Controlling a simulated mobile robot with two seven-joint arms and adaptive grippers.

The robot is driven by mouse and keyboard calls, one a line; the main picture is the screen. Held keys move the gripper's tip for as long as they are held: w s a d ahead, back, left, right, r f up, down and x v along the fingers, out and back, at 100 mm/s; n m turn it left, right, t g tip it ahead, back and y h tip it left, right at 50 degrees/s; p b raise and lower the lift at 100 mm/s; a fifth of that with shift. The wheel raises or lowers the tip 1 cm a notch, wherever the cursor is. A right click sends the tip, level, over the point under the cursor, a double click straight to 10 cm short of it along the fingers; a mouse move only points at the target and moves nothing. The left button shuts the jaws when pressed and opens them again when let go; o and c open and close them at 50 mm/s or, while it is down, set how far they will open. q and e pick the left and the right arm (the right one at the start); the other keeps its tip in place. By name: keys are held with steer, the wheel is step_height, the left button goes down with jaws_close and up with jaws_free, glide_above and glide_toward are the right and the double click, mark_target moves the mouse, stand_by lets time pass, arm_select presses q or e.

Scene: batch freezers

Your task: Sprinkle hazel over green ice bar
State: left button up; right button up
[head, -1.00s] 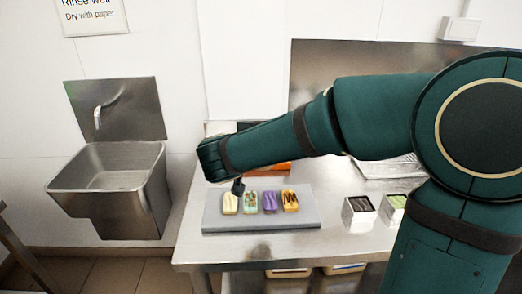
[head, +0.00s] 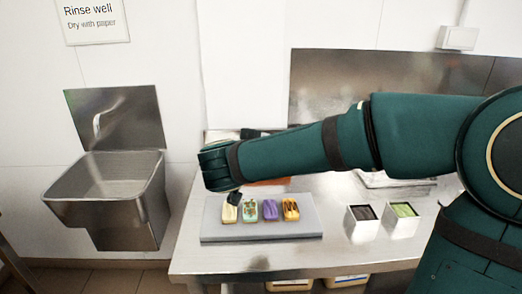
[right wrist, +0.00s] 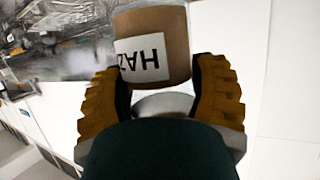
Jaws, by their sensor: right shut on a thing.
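The green ice bar (head: 250,211) lies on a grey board (head: 305,230) on the steel table, with brown bits showing on it. A cream bar (head: 229,214) is to its left; a purple bar (head: 270,210) and an orange, dark-striped bar (head: 291,209) are to its right. My right gripper (right wrist: 155,85) is shut on a brown jar (right wrist: 178,25), whose white label shows "HAZ" upside down. In the head view my right gripper (head: 234,198) is just above the cream and green bars; my arm mostly hides the jar there. My left gripper is out of view.
Two square metal tubs stand right of the board, one with dark contents (head: 362,221) and one with green (head: 402,219). A steel sink (head: 110,190) is on the left wall. My right arm covers the back of the table.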

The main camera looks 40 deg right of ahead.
steer(key=s+a, duration=0.7)
steer(key=s, duration=0.4)
steer(key=shift+s+a, duration=0.2)
steer(key=shift+a, duration=0.15)
